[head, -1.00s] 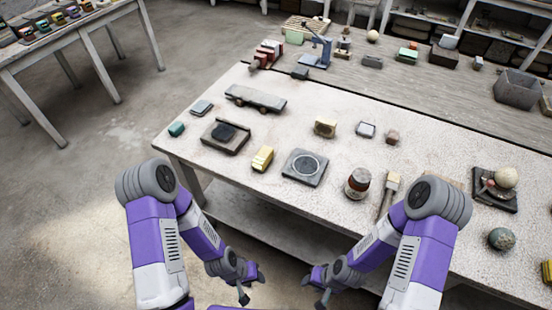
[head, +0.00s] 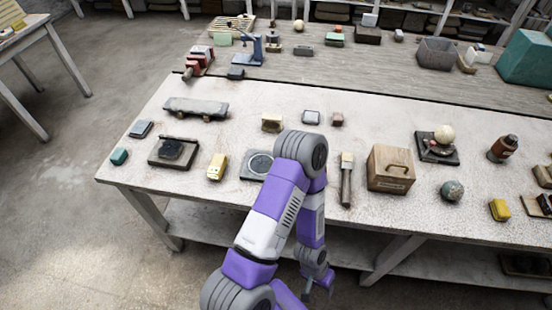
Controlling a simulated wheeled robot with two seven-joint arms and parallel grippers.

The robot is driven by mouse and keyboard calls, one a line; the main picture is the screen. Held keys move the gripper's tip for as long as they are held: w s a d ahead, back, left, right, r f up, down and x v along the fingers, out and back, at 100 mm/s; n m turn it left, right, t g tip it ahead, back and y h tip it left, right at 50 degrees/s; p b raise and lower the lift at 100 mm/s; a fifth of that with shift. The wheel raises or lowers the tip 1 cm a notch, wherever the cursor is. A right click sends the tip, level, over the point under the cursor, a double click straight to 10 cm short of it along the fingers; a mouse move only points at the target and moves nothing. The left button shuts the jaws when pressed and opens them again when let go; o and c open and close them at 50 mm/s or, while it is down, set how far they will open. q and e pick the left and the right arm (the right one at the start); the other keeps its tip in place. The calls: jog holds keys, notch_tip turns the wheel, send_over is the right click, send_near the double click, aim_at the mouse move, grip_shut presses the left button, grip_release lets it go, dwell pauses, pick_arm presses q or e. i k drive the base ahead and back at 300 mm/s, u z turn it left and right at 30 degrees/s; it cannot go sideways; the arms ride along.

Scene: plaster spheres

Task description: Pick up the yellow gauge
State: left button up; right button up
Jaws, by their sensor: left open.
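Several yellowish things lie on the pale worktable (head: 400,120), and I cannot tell for sure which one is the gauge. A yellow block with dark marks (head: 217,167) lies near the front edge, left of my arm. A small yellow block (head: 500,210) lies near the front edge at the right. My left gripper (head: 319,287) hangs low in front of the table edge, open and apart from all of these. My right gripper is not in view.
My left arm hides part of a dark square plate with a round disc (head: 257,165). A wooden box (head: 391,169) and a brush-like tool (head: 346,180) stand right of it. A green-grey sphere (head: 452,190) lies near the front edge. A lower shelf (head: 210,222) runs beneath the tabletop.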

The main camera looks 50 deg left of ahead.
aim_at(215, 171)
jog(key=z, duration=1.25)
jog(key=k, duration=1.7)
jog(key=u, duration=1.3)
